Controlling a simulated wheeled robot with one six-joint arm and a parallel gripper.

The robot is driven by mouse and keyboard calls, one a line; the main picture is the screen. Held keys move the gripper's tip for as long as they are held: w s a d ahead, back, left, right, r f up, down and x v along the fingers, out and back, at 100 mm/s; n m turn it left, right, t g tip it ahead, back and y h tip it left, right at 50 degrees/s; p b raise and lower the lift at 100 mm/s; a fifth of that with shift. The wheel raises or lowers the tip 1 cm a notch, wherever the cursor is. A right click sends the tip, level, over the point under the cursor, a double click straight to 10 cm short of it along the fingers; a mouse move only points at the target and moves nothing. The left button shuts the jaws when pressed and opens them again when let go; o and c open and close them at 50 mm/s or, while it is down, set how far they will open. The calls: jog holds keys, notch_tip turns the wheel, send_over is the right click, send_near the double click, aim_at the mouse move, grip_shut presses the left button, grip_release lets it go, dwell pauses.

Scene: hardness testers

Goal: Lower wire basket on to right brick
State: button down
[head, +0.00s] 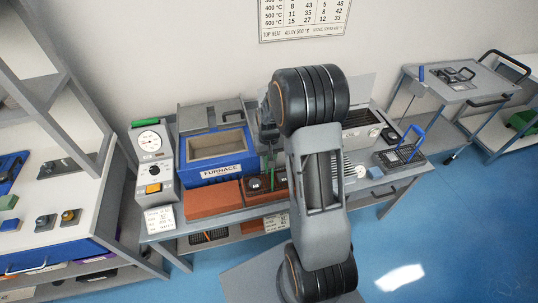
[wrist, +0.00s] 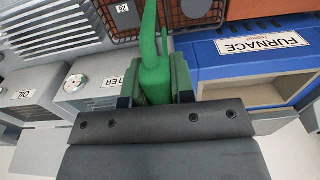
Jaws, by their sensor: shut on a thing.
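The wire basket, with an orange-brown rim (wrist: 137,40) in the wrist view, holds dark round pieces, one tagged 20. Its green handle (wrist: 153,75) rises between the fingers of my gripper (wrist: 155,88), which is shut on it. In the head view the green handle (head: 272,178) and the dark pieces show just left of my arm, in front of the furnace. The left brick (head: 213,204) is red-brown and lies in front of the furnace. The right brick is mostly hidden by the basket and my arm. I cannot tell whether the basket touches it.
The blue furnace (head: 217,155) stands open behind the bricks; it also shows in the wrist view (wrist: 230,55). A dial tester (head: 153,160) stands left of it. Oil (wrist: 35,98) and water (wrist: 95,80) boxes are at left in the wrist view.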

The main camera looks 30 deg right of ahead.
jog(key=shift+f+b, duration=0.3)
dwell(0.4)
jog(key=c, duration=0.9)
grip_release()
jog(key=shift+f, duration=0.1)
notch_tip(320, 180, up, 14)
jog(key=shift+b, duration=0.35)
jog(key=s+a+r+t, duration=0.1)
jog(key=s+a, duration=0.2)
jog(key=s, duration=0.2)
jog(key=s+a+r+n+t, duration=0.1)
jog(key=s+a+r, duration=0.1)
jog(key=s, duration=0.3)
jog(key=s+a+r+n+t, duration=0.1)
jog(key=s+a+t, duration=0.1)
jog(key=s+a, duration=0.2)
jog(key=shift+s+a+r, duration=0.15)
jog(key=shift+s, duration=0.4)
jog(key=shift+s+a+r, duration=0.1)
jog(key=shift+s, duration=0.4)
